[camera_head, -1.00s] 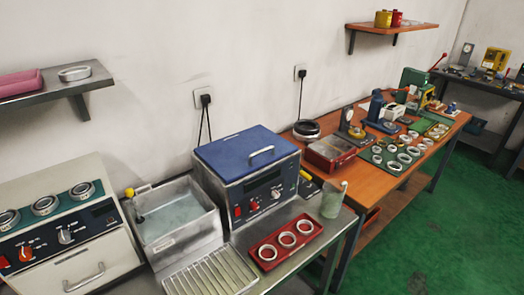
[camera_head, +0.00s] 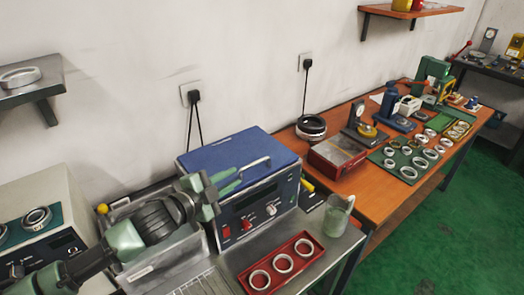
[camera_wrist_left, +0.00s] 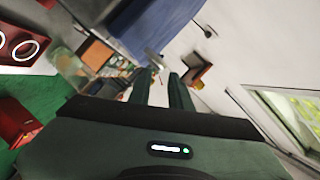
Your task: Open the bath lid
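The bath (camera_head: 255,210) is a grey metal box with a control panel and a blue lid (camera_head: 225,152). The lid lies flat and closed on top and has a silver handle (camera_head: 258,164) near its front right. My left gripper (camera_head: 236,180) is just left of and near the handle, in front of the lid's front edge. In the left wrist view its two green fingers (camera_wrist_left: 160,78) stand apart with a gap between them, and the handle (camera_wrist_left: 152,58) shows just beyond their tips. I cannot tell whether they touch it. My right gripper is in no view.
An open basin (camera_head: 165,255) is on the left, behind my left arm. A wall shelf (camera_head: 45,90) juts out at upper left.

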